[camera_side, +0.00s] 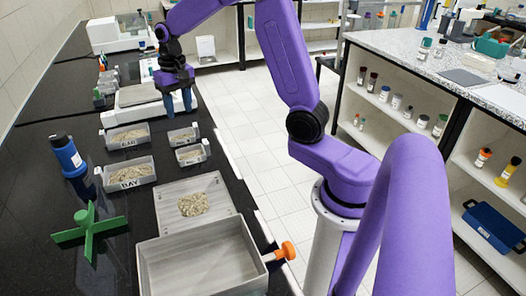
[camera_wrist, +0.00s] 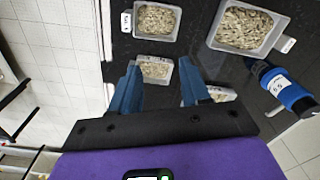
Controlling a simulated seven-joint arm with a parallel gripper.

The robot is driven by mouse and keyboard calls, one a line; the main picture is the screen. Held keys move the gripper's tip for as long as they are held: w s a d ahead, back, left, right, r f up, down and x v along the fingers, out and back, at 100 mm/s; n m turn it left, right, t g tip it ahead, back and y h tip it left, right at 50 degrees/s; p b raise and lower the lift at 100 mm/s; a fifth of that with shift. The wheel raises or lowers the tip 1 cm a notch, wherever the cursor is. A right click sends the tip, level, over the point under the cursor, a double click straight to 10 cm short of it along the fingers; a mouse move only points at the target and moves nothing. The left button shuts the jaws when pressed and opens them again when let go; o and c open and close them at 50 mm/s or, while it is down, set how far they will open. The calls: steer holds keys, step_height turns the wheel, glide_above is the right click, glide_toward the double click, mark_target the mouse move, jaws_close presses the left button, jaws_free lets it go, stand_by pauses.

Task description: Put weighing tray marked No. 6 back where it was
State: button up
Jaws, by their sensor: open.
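Two small grey trays of pale grains, one (camera_side: 183,136) and another (camera_side: 192,155), sit on the black bench in the side view. Two larger trays stand left of them, one (camera_side: 128,138) behind one marked BAY (camera_side: 130,175). I cannot read a No. 6 on any tray. My gripper (camera_side: 179,103) is open above the bench beside the white balance (camera_side: 140,112), beyond the trays. In the wrist view, a grain tray (camera_wrist: 155,71) shows between the open blue fingers (camera_wrist: 160,85), apart from them. Another tray (camera_wrist: 222,94) is partly hidden by the right finger.
A blue bottle (camera_side: 68,155) and a green cross-shaped piece (camera_side: 90,231) stand left of the trays. In front are a flat tray with a grain pile (camera_side: 222,198), a grey box (camera_side: 200,265) and an orange knob (camera_side: 286,251). The bench edge is close on the right.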

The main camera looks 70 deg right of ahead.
steer(key=s+a+r+n, duration=0.1)
steer(key=s+a+n, duration=0.7)
steer(key=s+a, duration=0.45)
steer(key=s+f+n, duration=0.1)
steer(key=s+n, duration=0.8)
steer(key=s, duration=1)
steer(key=shift+s+d+f, duration=0.15)
steer(key=shift+s+d, duration=0.1)
